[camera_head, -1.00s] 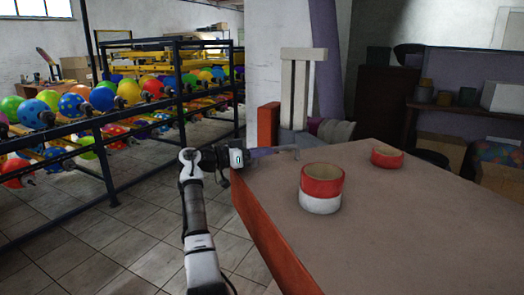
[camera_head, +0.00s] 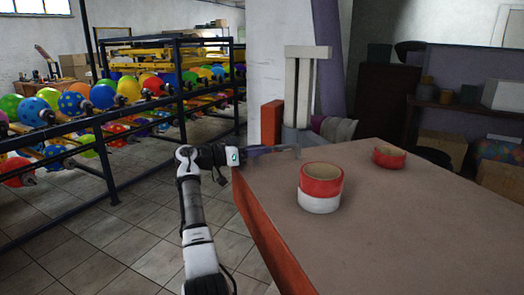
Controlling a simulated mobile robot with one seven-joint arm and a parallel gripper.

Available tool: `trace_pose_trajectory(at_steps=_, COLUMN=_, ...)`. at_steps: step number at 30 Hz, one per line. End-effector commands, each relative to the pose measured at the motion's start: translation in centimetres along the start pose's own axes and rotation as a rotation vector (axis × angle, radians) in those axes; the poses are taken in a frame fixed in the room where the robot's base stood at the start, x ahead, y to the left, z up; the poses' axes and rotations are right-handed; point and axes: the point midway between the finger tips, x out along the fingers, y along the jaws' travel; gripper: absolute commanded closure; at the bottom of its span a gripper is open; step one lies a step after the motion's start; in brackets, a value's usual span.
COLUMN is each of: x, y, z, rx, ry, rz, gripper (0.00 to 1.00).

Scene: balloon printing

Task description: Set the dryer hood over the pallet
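I see nothing that I can clearly recognise as a dryer hood or a pallet. On the brown-topped table stand a hollow red-and-white cylinder (camera_head: 320,196), upright with its open end up, and a smaller red ring (camera_head: 389,158) farther back to the right. My gripper (camera_head: 291,152) is over the table's far left corner, left of and behind the cylinder and apart from it. It is small and blurred, so I cannot tell whether it is open or shut. I see nothing clearly held in it.
Dark racks (camera_head: 112,178) with coloured balloons stand at left, across a tiled floor (camera_head: 140,235). A pale upright frame (camera_head: 308,85) stands behind the table. Shelves with pots and boxes (camera_head: 440,150) are at back right.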

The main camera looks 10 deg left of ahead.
Motion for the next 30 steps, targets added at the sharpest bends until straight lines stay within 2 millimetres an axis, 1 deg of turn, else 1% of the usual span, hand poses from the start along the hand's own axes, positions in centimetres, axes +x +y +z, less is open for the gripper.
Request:
trace_pose_trajectory(at_steps=8, x=0.3, y=0.2, z=0.0, rx=0.002, ry=-0.002, rz=0.007, gripper=0.64)
trace_pose_trajectory(at_steps=11, x=-0.1, y=0.2, z=0.1, rx=0.002, ry=-0.002, rz=0.007, gripper=0.64)
trace_pose_trajectory(at_steps=13, x=-0.8, y=0.1, z=0.1, rx=0.003, ry=-0.002, rz=0.007, gripper=0.64)
trace_pose_trajectory(at_steps=17, x=-3.2, y=0.1, z=0.2, rx=0.003, ry=0.0, rz=0.005, gripper=0.64)
trace_pose_trajectory(at_steps=24, x=-8.8, y=0.0, z=0.1, rx=0.002, ry=-0.001, rz=0.003, gripper=0.64)
trace_pose_trajectory(at_steps=27, x=-10.8, y=0.0, z=0.1, rx=0.003, ry=-0.001, rz=0.002, gripper=0.64)
trace_pose_trajectory(at_steps=30, x=-12.2, y=0.0, z=0.0, rx=0.002, ry=-0.002, rz=0.004, gripper=0.64)
